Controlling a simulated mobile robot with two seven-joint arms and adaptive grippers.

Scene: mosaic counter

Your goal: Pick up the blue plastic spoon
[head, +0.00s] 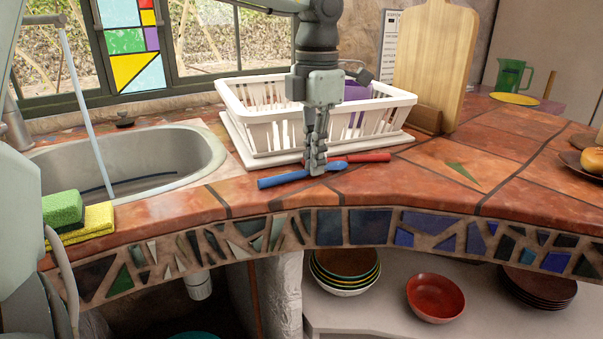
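The blue plastic spoon (283,180) lies on the tiled counter near its front edge, in front of the white dish rack. The spoon appears to rest on the counter. A red utensil (368,157) lies just behind it to the right. My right gripper is not in view.
The white dish rack (262,132) stands close behind the gripper. A sink (170,158) and sponges (88,222) are to the left. A wooden board (436,55) stands behind right, with a green pitcher (511,76) beyond.

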